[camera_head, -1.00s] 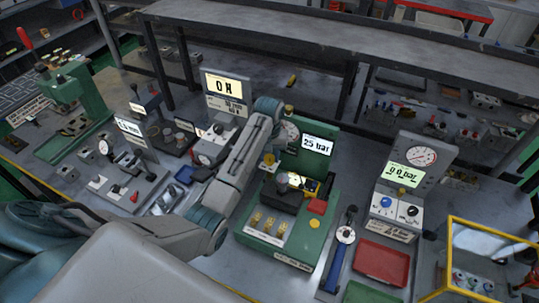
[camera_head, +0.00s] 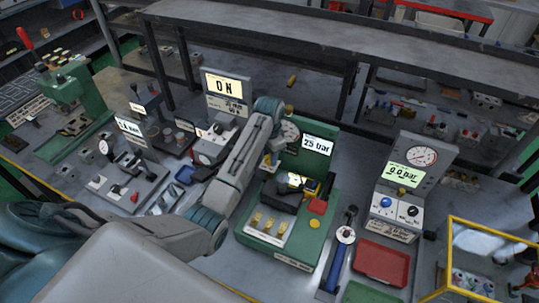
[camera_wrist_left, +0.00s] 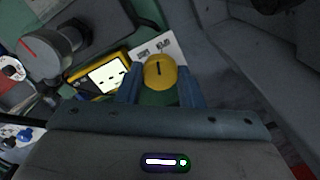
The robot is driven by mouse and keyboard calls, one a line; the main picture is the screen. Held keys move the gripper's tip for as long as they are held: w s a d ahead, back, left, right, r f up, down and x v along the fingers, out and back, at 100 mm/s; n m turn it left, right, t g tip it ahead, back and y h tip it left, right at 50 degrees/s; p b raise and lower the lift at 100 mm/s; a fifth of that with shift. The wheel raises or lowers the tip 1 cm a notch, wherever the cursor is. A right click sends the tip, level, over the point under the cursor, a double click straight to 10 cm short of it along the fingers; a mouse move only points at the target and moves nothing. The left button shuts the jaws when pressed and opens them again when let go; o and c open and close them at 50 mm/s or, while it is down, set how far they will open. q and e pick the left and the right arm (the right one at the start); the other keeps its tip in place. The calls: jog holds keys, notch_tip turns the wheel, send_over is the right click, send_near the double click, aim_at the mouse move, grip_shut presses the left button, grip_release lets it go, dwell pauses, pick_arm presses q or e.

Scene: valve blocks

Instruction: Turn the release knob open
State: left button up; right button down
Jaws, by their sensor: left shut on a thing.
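The round yellow knob (camera_wrist_left: 158,71), with a short dark mark on its top face, sits beside a white label on the green test station (camera_head: 318,218). My left gripper (camera_wrist_left: 160,88) has its two blue fingers on either side of the knob, shut on it. In the head view my left arm comes in from the left and reaches over the station's left side; the knob is not clear there. The station's display (camera_head: 317,145) reads 25 bar. My right gripper is not in view.
A grey cylinder with a red line (camera_wrist_left: 55,48) and a yellow meter (camera_wrist_left: 105,75) stand close to my fingers. A grey gauge unit (camera_head: 410,185) reads about 0.0 bar. A red tray (camera_head: 383,262) lies right of the station. A yellow-framed box (camera_head: 480,228) stands at far right.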

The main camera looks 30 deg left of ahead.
pick_arm(q)
jog(key=shift+m, duration=0.9)
jog(key=o, duration=1)
jog(key=shift+c, duration=0.2)
jog(key=shift+w, duration=0.1)
